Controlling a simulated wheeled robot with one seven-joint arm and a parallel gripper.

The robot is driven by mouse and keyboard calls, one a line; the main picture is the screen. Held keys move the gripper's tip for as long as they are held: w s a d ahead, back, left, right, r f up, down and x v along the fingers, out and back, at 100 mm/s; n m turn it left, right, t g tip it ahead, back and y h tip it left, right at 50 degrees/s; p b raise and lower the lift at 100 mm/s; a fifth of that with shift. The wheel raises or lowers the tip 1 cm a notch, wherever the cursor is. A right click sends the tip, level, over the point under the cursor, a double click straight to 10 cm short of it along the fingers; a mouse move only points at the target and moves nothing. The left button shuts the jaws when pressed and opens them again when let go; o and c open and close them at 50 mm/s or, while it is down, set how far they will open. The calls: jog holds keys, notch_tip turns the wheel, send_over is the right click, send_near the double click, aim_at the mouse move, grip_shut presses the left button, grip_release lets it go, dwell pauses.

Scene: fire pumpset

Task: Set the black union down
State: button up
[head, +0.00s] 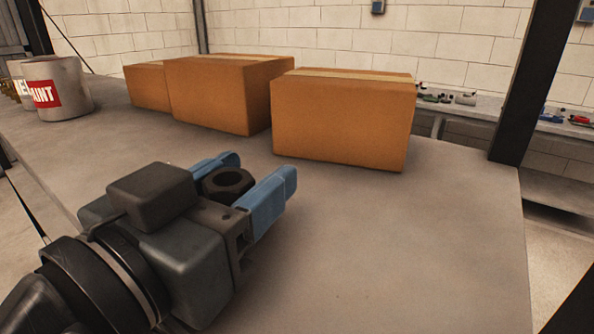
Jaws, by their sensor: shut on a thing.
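The black union (228,183) is a dark hexagonal fitting with a round hole facing up. My gripper (252,185) has two blue fingers, one on each side of the union, and is shut on it. The gripper is over the grey tabletop (420,250), in the lower left middle of the head view. The underside of the union is hidden, so I cannot tell whether it touches the table.
Three cardboard boxes stand along the back of the table, the nearest one (345,120) in the middle. Paint buckets (72,102) stand at the far left. The table's right front area is clear. A dark post (530,85) rises at the right edge.

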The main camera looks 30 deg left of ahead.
jog(key=shift+f, duration=0.2)
jog(key=o, duration=1.3)
jog(key=shift+o, duration=0.2)
jog(key=shift+r, duration=0.1)
jog(key=shift+r, duration=0.25)
jog(key=s+b, duration=0.2)
jog(key=s, duration=1)
jog(key=shift+d+f+b, duration=0.15)
jog(key=shift+d+b, duration=0.15)
jog(key=shift+d, duration=0.05)
